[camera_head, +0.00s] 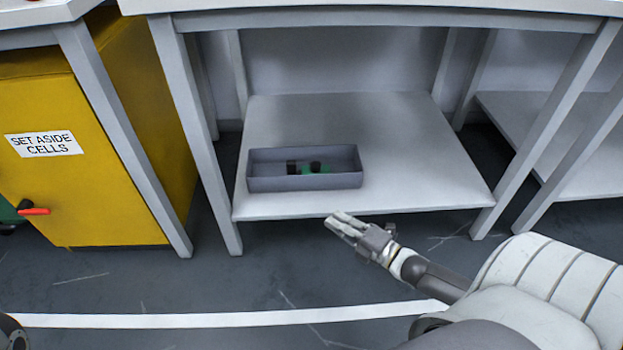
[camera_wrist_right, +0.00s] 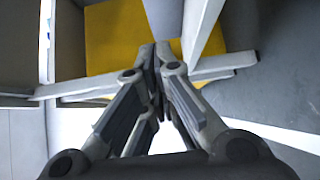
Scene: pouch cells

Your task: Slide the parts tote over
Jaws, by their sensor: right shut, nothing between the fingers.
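The grey parts tote (camera_head: 300,183) is an open rectangular box on the left half of the white lower shelf (camera_head: 420,150), under the workbench. Dark and green parts (camera_head: 310,167) lie inside it; their full shape is hidden by the front wall. My right gripper (camera_head: 335,221) is shut and empty, just in front of the shelf's front edge, below and to the right of the tote and apart from it. In the right wrist view its fingers (camera_wrist_right: 160,52) are together; I cannot make out the tote there. My left gripper is not in view.
Workbench legs (camera_head: 197,140) stand left and right (camera_head: 548,125) of the shelf. A yellow cabinet (camera_head: 60,185) labelled "SET ASIDE CELLS" with a red handle (camera_head: 34,211) stands at the left. The shelf right of the tote is clear. A white line (camera_head: 200,320) crosses the floor.

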